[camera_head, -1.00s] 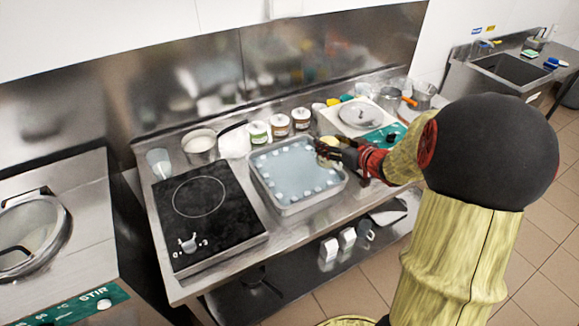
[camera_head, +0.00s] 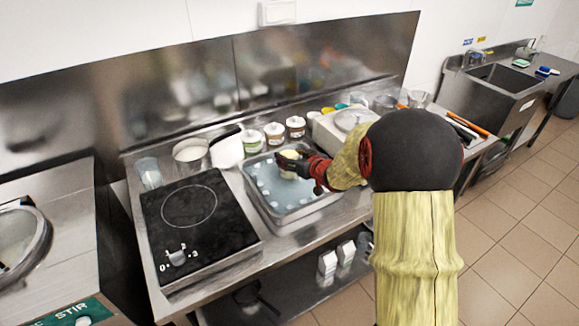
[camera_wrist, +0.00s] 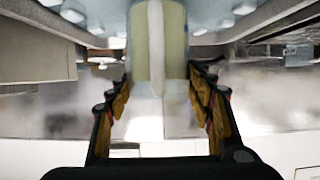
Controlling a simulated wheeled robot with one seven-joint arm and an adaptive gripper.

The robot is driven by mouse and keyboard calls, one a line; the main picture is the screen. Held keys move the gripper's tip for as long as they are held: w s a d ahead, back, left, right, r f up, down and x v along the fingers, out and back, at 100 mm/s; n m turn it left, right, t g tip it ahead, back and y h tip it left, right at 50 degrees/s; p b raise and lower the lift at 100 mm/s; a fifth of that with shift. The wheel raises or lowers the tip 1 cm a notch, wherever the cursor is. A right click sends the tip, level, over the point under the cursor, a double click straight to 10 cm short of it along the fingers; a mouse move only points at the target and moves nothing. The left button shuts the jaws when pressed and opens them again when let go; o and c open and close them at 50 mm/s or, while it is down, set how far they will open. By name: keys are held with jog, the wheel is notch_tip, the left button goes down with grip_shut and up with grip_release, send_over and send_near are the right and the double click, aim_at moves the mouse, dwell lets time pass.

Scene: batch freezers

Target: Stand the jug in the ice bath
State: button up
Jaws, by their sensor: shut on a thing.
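The jug (camera_head: 291,154), with pale yellow contents, is in my gripper (camera_head: 287,163) in the head view. It appears within the outline of the ice bath (camera_head: 287,225), towards its back right. The ice bath is a steel tray of bluish water with white ice cubes along its edges. In the wrist view the jug (camera_wrist: 172,45) shows as a pale yellow body with a whitish vertical strip, between the two fingers of my gripper (camera_wrist: 159,88). My gripper is shut on it. Whether the jug's base touches the water or tray floor is hidden.
A black hob (camera_head: 190,215) stands left of the bath. A pot (camera_head: 190,153), a clear beaker (camera_head: 148,172) and several lidded tubs (camera_head: 274,133) line the back. A pale appliance (camera_head: 335,132) stands to the right, partly behind my arm.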

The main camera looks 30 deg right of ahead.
jog(key=shift+w+a+f+b, duration=0.1)
jog(key=shift+f+b, duration=0.2)
jog(key=shift+f, duration=0.55)
jog(key=shift+w+a+f+b, duration=0.1)
jog(key=shift+f+b, duration=0.15)
jog(key=shift+f, duration=0.6)
jog(key=shift+d+f, duration=0.1)
jog(key=o, duration=1.4)
jog(key=shift+f, duration=0.1)
jog(key=shift+o, duration=0.6)
